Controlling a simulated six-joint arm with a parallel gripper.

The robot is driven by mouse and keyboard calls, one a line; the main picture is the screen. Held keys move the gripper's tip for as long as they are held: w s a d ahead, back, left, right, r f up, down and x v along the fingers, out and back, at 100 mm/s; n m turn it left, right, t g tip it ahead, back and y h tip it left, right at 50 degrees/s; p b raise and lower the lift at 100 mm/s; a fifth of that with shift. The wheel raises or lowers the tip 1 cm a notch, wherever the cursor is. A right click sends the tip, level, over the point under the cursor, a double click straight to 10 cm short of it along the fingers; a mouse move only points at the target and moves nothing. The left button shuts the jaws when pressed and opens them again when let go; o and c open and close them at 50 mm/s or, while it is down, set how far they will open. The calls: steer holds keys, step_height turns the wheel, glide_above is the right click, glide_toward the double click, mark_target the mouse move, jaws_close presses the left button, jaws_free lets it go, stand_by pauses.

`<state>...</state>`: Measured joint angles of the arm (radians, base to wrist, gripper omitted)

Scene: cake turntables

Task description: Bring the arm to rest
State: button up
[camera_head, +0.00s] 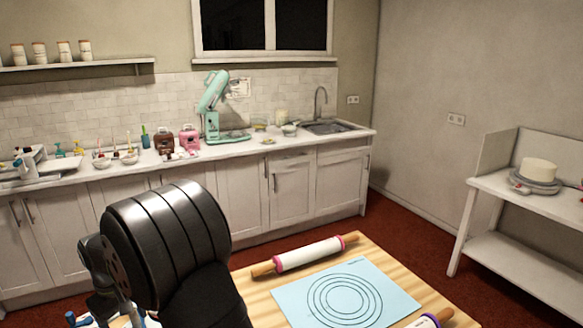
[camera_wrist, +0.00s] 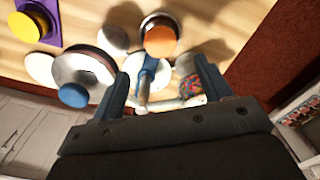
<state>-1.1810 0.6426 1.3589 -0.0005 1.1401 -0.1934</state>
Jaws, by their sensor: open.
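My gripper (camera_wrist: 162,76) is open in the wrist view, with its two blue-grey fingers spread apart above a wooden tabletop (camera_wrist: 90,12). A small blue-and-white item (camera_wrist: 150,72) shows in the gap between the fingers. I cannot tell how far below the fingers it is, and nothing is seen clamped. In the head view my dark arm fills the lower left foreground, and the fingertips cannot be made out there.
A rolling pin (camera_head: 308,255) and blue mat (camera_head: 345,296) lie on the wooden table. In the wrist view, an orange-topped round item (camera_wrist: 160,38), a blue knob (camera_wrist: 73,95) and a yellow disc (camera_wrist: 24,27) crowd the tabletop. A side table (camera_head: 490,183) bears a cake (camera_head: 538,170).

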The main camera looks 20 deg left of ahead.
steer(key=w+d, duration=0.4)
steer(key=d, duration=0.8)
steer(key=w+d+f, duration=0.1)
steer(key=w+d, duration=0.2)
steer(key=d, duration=0.9)
steer(key=w+d, duration=0.4)
steer(key=d, duration=0.8)
steer(key=s+a+f, duration=0.1)
steer(key=a+f, duration=0.3)
steer(key=a, duration=0.2)
steer(key=shift+a+m, duration=0.3)
steer(key=shift+m, duration=0.1)
steer(key=shift+s, duration=0.1)
steer(key=o, duration=0.6)
steer(key=shift+o, duration=0.2)
steer(key=s+a+r+m+t+y, duration=0.1)
steer(key=s+a+r+m+y, duration=0.2)
steer(key=a+r, duration=0.8)
steer(key=s+a+r+m+y, duration=0.1)
steer(key=s+a+r+m, duration=0.3)
steer(key=a+r, duration=0.7)
steer(key=a+f+n, duration=0.1)
steer(key=a+f, duration=0.3)
steer(key=f, duration=0.6)
steer(key=shift+a, duration=0.15)
